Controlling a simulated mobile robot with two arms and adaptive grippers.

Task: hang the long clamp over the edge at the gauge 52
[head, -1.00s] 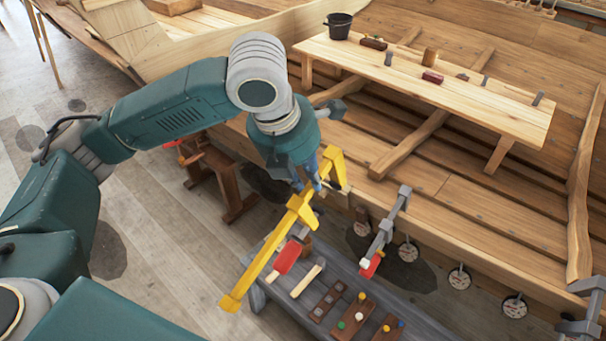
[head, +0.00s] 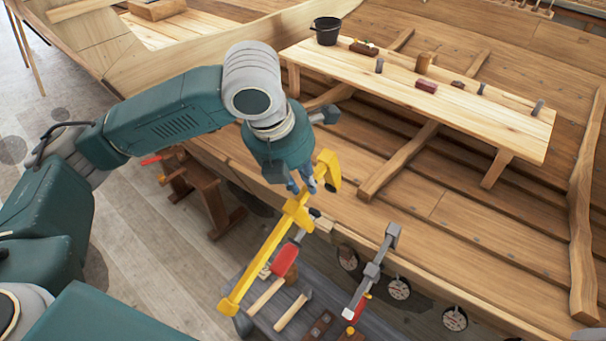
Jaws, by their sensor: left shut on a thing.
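The long clamp (head: 262,262) is yellow, with a long bar. My left gripper (head: 306,186) is shut on it near its upper end. The clamp slants from the hull's edge (head: 400,247) down to the lower left, over a grey bench. Its upper jaw (head: 328,170) overlaps the edge in the picture; I cannot tell whether it touches. Round dial gauges hang along the hull's outer side: one (head: 347,257) right of the long clamp, another (head: 399,289) and a third (head: 455,319) further right. Their numbers are too small to read.
A grey clamp (head: 372,271) with a red handle hangs at the edge between gauges. The grey bench (head: 335,285) below holds a red-headed mallet (head: 285,262) and other tools. A plank table (head: 480,110) with a bucket (head: 326,30) stands inside the hull.

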